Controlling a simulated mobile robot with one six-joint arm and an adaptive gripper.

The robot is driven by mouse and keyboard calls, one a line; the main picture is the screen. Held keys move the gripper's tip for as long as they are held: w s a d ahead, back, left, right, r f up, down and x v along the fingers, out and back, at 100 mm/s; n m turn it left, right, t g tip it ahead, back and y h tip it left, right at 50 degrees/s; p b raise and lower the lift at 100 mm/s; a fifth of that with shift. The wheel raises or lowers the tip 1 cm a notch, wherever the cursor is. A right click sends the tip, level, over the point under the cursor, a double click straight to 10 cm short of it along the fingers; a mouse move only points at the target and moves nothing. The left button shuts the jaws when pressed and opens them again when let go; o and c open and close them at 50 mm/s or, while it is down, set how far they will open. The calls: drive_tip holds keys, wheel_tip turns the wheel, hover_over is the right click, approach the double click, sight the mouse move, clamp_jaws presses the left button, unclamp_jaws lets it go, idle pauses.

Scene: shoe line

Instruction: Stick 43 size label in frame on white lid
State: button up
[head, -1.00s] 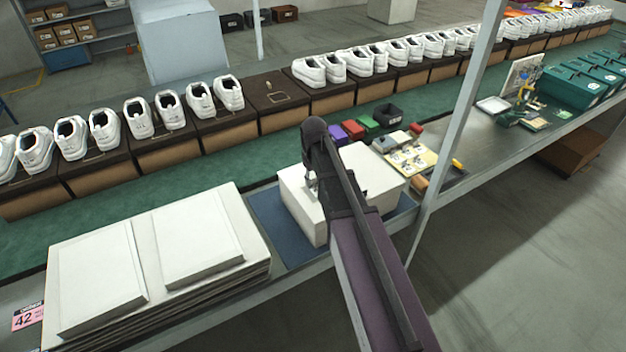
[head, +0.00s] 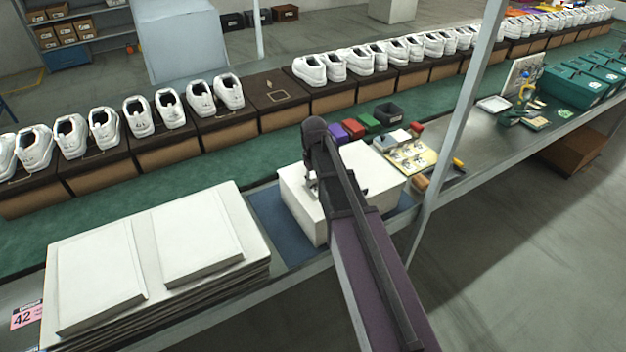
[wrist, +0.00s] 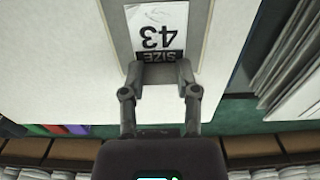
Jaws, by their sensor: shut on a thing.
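The white lid (head: 372,168) tops a white box on a blue mat at the workbench. In the wrist view the lid (wrist: 62,50) fills much of the picture, with a grey rectangular frame (wrist: 201,30) on it. The size 43 label (wrist: 157,30), white with a black "SIZE" band, appears upside down inside the frame's outline. My gripper (wrist: 158,68) is shut on the label's black-banded edge. Whether the label touches the lid cannot be told. In the head view my gripper (head: 311,188) is over the lid's left part, and my arm hides the lid's middle.
Stacked white panels (head: 197,238) lie left of the box, with a pink 42 label (head: 26,316) beside them. Small coloured boxes and a sticker sheet (head: 411,157) lie to the right. A metal post (head: 459,120) stands right of my arm. White shoes on boxes line the back.

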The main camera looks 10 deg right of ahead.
idle(0.4)
drive_tip(key=o, duration=1)
drive_tip(key=shift+o, duration=0.2)
